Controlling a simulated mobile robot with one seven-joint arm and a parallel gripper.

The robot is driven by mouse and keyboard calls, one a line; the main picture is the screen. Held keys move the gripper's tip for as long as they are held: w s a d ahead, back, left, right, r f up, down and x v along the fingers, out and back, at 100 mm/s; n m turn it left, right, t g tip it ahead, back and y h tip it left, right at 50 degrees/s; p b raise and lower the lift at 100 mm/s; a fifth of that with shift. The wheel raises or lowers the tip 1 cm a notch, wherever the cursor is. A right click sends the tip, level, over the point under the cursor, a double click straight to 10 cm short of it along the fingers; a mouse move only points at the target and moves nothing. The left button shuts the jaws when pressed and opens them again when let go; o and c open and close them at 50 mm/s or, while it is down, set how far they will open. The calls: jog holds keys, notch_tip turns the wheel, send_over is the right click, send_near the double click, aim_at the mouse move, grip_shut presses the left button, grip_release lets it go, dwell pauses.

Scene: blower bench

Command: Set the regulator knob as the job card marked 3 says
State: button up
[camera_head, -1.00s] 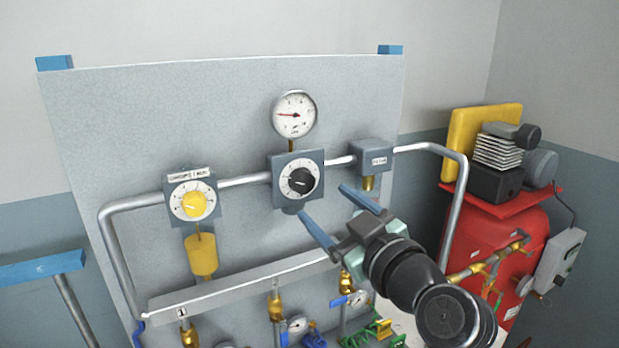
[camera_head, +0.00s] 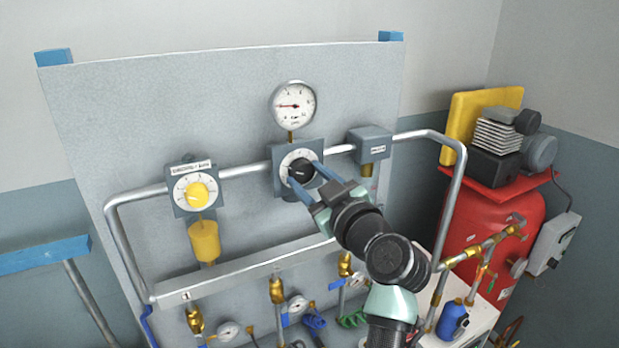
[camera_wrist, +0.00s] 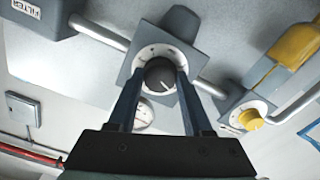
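The regulator's black knob (camera_head: 302,171) sits on a white dial in a grey square housing, mid-board in the head view. In the wrist view the knob (camera_wrist: 160,76) has a light pointer mark toward its lower right. My gripper (camera_head: 304,173) has come to the knob from the front right. Its two blue fingers, also in the wrist view (camera_wrist: 160,88), stand on either side of the knob, apart from each other. I cannot tell whether they touch it. The dial's numbers are too small to read. I see no job card marked 3.
A round gauge (camera_head: 293,104) is above the regulator, its needle pointing left. A yellow knob (camera_head: 197,194) on another dial is to the left, and a filter block (camera_head: 370,144) to the right. Hoses and brass valves hang below. A red tank (camera_head: 490,235) stands at right.

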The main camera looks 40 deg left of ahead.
grip_shut()
jog(key=m+b, duration=0.1)
jog(key=m, duration=0.2)
jog(key=shift+f, duration=0.1)
jog(key=m, duration=0.4)
jog(key=shift+m+b, duration=0.3)
jog(key=shift+b, duration=0.05)
jog(key=m+p, duration=0.1)
jog(key=m, duration=0.2)
jog(key=m+p, duration=0.1)
jog(key=m, duration=0.2)
jog(key=shift+s+r, duration=0.1)
jog(key=shift+r, duration=0.1)
jog(key=m+p, duration=0.3)
jog(key=m, duration=0.3)
jog(key=shift+m, duration=0.3)
